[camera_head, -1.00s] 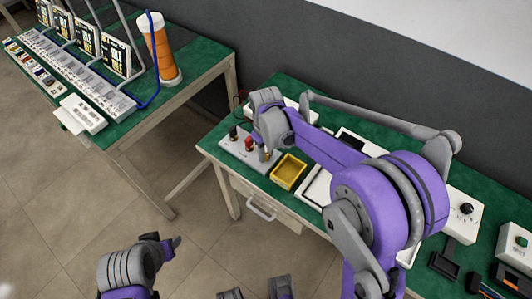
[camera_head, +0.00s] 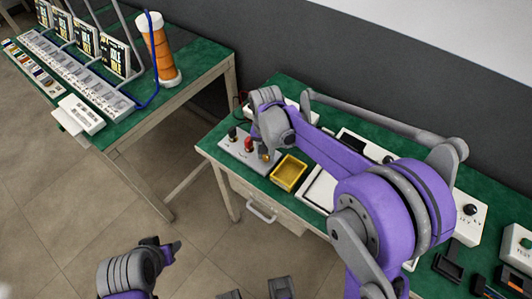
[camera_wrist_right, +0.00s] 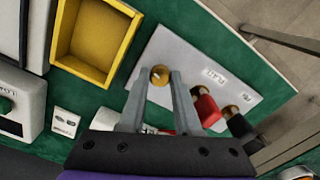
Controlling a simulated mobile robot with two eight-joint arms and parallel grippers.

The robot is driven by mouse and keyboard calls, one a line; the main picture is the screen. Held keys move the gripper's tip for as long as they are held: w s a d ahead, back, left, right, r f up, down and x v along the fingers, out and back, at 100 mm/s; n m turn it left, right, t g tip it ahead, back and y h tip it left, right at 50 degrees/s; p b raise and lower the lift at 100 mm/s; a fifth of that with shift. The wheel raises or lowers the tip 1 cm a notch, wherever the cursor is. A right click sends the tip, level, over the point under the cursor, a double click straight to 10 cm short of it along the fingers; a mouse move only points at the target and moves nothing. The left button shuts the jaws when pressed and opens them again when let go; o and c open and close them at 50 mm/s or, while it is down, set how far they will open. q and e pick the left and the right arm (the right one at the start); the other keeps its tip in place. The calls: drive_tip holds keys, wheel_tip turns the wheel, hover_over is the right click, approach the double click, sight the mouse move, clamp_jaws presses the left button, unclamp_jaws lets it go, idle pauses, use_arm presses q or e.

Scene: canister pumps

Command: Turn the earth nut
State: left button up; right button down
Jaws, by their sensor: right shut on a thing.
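The brass earth nut (camera_wrist_right: 160,75) sits on a pale grey terminal plate (camera_wrist_right: 185,50), which lies on the green bench top. In the right wrist view my right gripper (camera_wrist_right: 161,82) has one finger on each side of the nut, shut on it. In the head view my right gripper (camera_head: 265,148) is over the right end of the plate and my wrist partly hides it. A red terminal (camera_wrist_right: 207,108) and a black terminal (camera_wrist_right: 238,124) stand beside the nut on the same plate. My left gripper (camera_head: 172,245) hangs over the floor; its jaw opening is unclear.
A yellow tray (camera_head: 302,178) stands just right of the plate. A white tray and several boxes lie farther right on the bench (camera_head: 215,151). A second bench (camera_head: 207,62) at the upper left holds displays and an orange column (camera_head: 161,50). Open floor lies between.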

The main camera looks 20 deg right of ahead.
sight(266, 156)
drive_tip(key=shift+m, duration=1.6)
drive_tip(key=c, duration=0.6)
unclamp_jaws()
wheel_tip(266, 156, up, 11)
drive_tip(key=shift+p, duration=0.4)
drive_tip(key=shift+f, duration=0.1)
